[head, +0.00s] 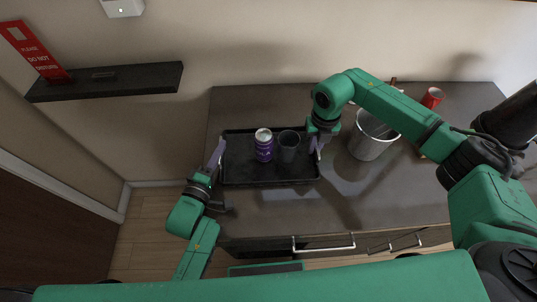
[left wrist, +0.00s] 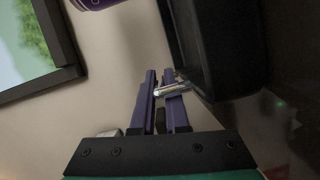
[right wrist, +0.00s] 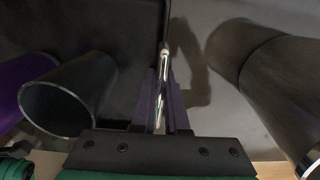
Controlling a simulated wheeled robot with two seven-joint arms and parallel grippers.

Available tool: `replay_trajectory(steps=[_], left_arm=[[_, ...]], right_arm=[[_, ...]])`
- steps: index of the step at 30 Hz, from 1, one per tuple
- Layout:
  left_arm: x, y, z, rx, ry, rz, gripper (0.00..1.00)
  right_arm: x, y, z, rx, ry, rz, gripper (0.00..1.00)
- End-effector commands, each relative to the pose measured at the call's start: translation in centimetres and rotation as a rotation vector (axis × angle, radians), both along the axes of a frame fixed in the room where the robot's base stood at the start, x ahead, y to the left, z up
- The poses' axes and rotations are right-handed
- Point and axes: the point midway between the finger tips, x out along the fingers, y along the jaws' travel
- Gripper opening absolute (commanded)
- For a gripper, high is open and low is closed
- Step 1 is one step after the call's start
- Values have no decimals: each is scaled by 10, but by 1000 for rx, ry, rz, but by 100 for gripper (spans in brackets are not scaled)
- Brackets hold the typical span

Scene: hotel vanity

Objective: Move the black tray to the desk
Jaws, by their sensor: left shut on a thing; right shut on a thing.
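The black tray (head: 245,177) is at the left part of the dark desk top (head: 390,190), level. I cannot tell whether it touches the surface. A purple can (head: 264,146) and a dark cup (head: 288,147) stand upright on it. My left gripper (head: 218,154) is shut on the tray's left handle, a silver bar (left wrist: 170,90) in the left wrist view. My right gripper (head: 318,146) is shut on the right handle, also a silver bar (right wrist: 163,70) in the right wrist view. The cup (right wrist: 70,92) shows beside it there.
A metal bucket (head: 369,143) stands right of the tray, close to my right gripper. A red can (head: 432,98) is at the back right. A black wall shelf (head: 120,82) with a red sign (head: 32,52) is at left. Drawers with handles (head: 324,246) are along the front.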

Motion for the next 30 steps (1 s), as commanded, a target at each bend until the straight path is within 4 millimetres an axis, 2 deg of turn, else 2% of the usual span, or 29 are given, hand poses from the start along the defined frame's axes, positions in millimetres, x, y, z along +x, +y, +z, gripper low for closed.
replay_trajectory(steps=[15,19,25,30], left_arm=[[0,-1,3,-1,-3,-2,0],[0,-1,16,-1,-3,-2,0],[0,-1,46,-1,-3,-2,0],[0,-1,54,-1,-3,-2,0]], right_arm=[[1,1,3,3,-2,1,0],[1,1,16,3,-3,1,0],[1,1,46,3,-2,1,0],[0,1,53,3,-2,1,0]])
